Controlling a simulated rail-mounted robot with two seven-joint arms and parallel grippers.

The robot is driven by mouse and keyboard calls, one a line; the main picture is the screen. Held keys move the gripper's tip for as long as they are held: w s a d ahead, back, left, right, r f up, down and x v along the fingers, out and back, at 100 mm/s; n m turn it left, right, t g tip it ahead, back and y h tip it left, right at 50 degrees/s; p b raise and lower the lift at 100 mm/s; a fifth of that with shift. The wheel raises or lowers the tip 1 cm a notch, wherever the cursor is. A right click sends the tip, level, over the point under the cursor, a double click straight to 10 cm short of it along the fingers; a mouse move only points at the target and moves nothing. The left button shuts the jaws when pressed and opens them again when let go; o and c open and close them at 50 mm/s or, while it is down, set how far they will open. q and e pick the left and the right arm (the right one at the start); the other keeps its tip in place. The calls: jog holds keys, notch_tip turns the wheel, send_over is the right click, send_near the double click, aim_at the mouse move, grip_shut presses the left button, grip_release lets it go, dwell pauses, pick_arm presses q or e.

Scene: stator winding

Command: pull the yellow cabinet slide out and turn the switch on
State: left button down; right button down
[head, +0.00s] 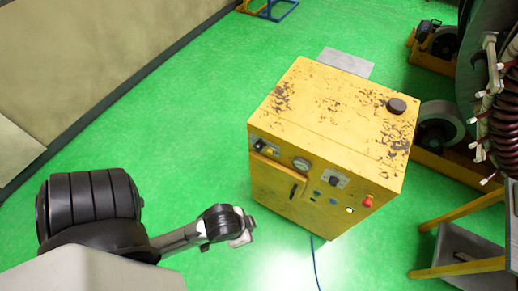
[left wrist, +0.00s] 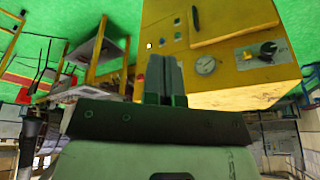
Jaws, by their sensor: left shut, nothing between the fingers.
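The worn yellow cabinet (head: 330,115) stands on the green floor, and its front carries controls. A yellow panel with a raised edge (head: 279,178) sits low on the left of the front; it may be the slide. Black knobs show on plates at the front's left (head: 264,146) and middle (head: 336,181); I cannot tell which is the switch. My left gripper (head: 243,232) is left of and in front of the cabinet, apart from it. The left wrist view shows its shut, empty fingers (left wrist: 163,78), the panel (left wrist: 230,22) and a black knob (left wrist: 267,50), upside down.
A round gauge (head: 301,164) and a red button (head: 368,201) are on the cabinet front. A large machine with coils (head: 500,110) and a yellow-framed stand (head: 460,270) stand to the right. A blue cable (head: 315,262) lies on the floor. Floor left of the cabinet is clear.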

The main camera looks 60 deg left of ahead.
pick_arm(q)
jog(key=w+a+f+t+b, duration=0.1)
jog(key=w+f+b, duration=0.1)
jog(key=w+b, duration=0.1)
jog(key=n+t+h+b, duration=0.1)
jog(key=n+b, duration=0.5)
jog(key=b, duration=0.3)
send_near(259, 146)
jog(key=s, duration=0.2)
jog(key=shift+w+d+n+t+h, duration=0.5)
jog(key=shift+w+d+t+h, duration=0.1)
jog(key=shift+w+t+h, duration=0.1)
jog(key=x, duration=1)
